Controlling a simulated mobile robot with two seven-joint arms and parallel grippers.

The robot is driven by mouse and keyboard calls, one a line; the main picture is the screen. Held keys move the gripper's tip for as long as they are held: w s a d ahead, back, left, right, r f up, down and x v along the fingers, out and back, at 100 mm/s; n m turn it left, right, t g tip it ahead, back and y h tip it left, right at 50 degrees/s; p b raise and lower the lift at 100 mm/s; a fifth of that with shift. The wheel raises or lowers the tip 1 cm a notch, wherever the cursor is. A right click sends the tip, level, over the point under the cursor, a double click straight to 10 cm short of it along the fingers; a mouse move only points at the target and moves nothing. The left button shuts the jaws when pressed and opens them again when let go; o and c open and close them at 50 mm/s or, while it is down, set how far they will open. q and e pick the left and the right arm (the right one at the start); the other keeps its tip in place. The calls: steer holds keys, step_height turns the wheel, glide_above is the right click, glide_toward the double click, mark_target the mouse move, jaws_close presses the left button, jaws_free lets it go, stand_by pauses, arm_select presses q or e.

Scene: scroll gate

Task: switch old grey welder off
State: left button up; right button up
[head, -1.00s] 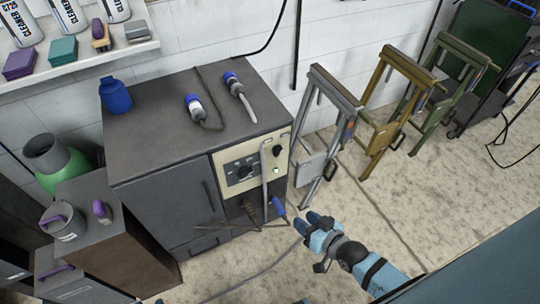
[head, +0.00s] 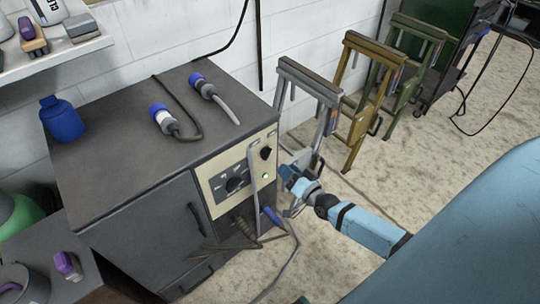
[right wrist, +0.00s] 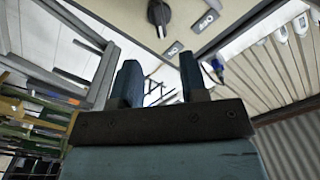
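The old grey welder (head: 150,215) is a dark grey cabinet with a cream control panel (head: 215,184) on its front right. The panel has a black dial (head: 236,184), a small black switch knob (head: 266,153) at the upper right and a small pale lamp (head: 265,176) below it. My right gripper (head: 288,176) is just right of the panel, apart from the knob. In the right wrist view its two fingers (right wrist: 160,82) are spread with nothing between them, and a black knob (right wrist: 158,13) with two labels is beyond them. My left gripper is not in view.
Cable plugs (head: 163,119) and a blue bottle (head: 61,119) are on the welder's top. Grey (head: 310,84), ochre and green folding stands line the wall at right. Open floor (head: 440,150) is at right.

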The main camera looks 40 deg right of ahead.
mark_target(270, 154)
steer(key=w, duration=0.8)
steer(key=shift+w+a, duration=0.4)
jaws_close()
